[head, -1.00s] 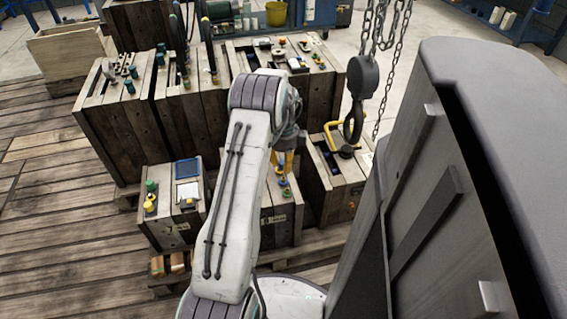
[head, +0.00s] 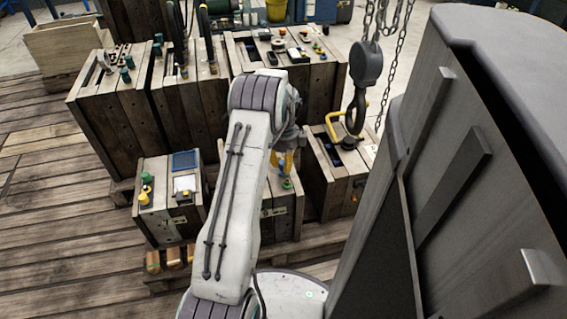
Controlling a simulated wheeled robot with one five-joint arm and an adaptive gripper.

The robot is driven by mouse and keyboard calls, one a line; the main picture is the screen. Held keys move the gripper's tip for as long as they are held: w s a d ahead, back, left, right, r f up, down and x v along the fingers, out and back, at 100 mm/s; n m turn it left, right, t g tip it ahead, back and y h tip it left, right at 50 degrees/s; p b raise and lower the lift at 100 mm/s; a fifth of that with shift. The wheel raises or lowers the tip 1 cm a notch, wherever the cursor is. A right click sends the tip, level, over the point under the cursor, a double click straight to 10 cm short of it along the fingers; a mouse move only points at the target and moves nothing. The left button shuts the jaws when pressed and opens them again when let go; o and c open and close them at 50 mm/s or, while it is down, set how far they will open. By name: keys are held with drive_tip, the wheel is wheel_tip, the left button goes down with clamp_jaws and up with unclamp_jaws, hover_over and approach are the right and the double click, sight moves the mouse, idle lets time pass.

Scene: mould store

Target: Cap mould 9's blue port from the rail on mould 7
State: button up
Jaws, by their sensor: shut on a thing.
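My gripper (head: 286,150) is mostly hidden behind my arm. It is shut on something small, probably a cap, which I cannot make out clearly. It is low over the right part of a low wooden mould (head: 284,222), close to small coloured fittings there, among them a green one (head: 287,184); contact is unclear. A low mould (head: 155,222) at left carries green and yellow fittings and a blue-edged panel. A bigger wooden mould (head: 285,90) behind carries a row of coloured caps. Mould numbers are not readable, and I cannot pick out the blue port or the rail for certain.
A dark hook (head: 354,105) hangs on chains over a right-hand mould with a yellow handle (head: 336,124). A large grey cabinet-like body (head: 465,150) stands very near at right. More tall wooden moulds (head: 112,110) stand at back left. Plank floor (head: 60,240) is clear at left.

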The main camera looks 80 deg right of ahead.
drive_tip(key=shift+f+b, duration=0.35)
drive_tip(key=shift+f, duration=0.7)
idle(2.1)
drive_tip(key=o, duration=0.9)
wheel_tip(320, 180, up, 12)
drive_tip(key=shift+d+r, duration=0.1)
drive_tip(key=shift+d, duration=0.05)
idle(0.4)
drive_tip(key=shift+w, duration=0.1)
